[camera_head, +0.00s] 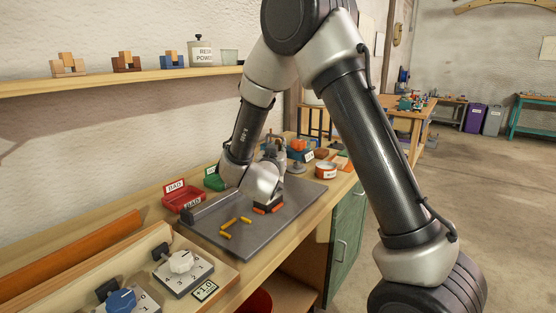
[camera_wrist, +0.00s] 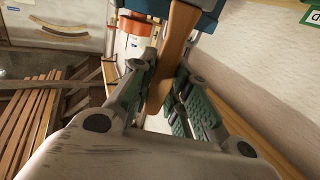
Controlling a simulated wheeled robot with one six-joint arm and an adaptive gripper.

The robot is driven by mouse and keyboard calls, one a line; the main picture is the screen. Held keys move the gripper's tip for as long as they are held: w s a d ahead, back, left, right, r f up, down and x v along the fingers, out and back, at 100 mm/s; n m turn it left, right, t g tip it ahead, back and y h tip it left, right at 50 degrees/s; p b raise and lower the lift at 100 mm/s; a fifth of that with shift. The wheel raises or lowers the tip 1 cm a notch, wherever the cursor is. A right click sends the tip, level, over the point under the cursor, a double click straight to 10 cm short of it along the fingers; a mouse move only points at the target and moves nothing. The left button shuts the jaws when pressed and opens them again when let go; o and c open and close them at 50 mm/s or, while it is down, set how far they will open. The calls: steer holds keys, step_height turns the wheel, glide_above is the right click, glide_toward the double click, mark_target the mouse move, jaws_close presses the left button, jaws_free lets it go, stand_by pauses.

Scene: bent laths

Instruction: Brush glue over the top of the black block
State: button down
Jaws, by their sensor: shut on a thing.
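My gripper (camera_wrist: 160,95) is shut on a wooden handle (camera_wrist: 176,58), which looks like the brush's handle. The handle's far end meets a blue thing (camera_wrist: 205,18) at the top of the wrist view; no bristles are clear. In the head view my gripper (camera_head: 274,150) is over the far part of the bench, close to a blue holder (camera_head: 301,153). A dark block-like thing (camera_head: 268,202), perhaps the black block, lies on the dark mat beneath my wrist, partly hidden, with orange-red pieces beside it. I cannot tell any glue on it.
The dark mat (camera_head: 222,240) also bears several yellow pieces. A red bin (camera_head: 183,200) and a green bin (camera_head: 212,181) stand behind it. A shelf (camera_head: 120,82) runs along the wall above.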

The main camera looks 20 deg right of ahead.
steer(key=shift+r, duration=0.95)
steer(key=shift+r, duration=1.5)
steer(key=s+a+f, duration=0.4)
steer(key=a+f, duration=0.2)
steer(key=f, duration=0.1)
steer(key=shift+s+a, duration=0.15)
steer(key=shift+s, duration=0.1)
steer(key=shift+f, duration=1.1)
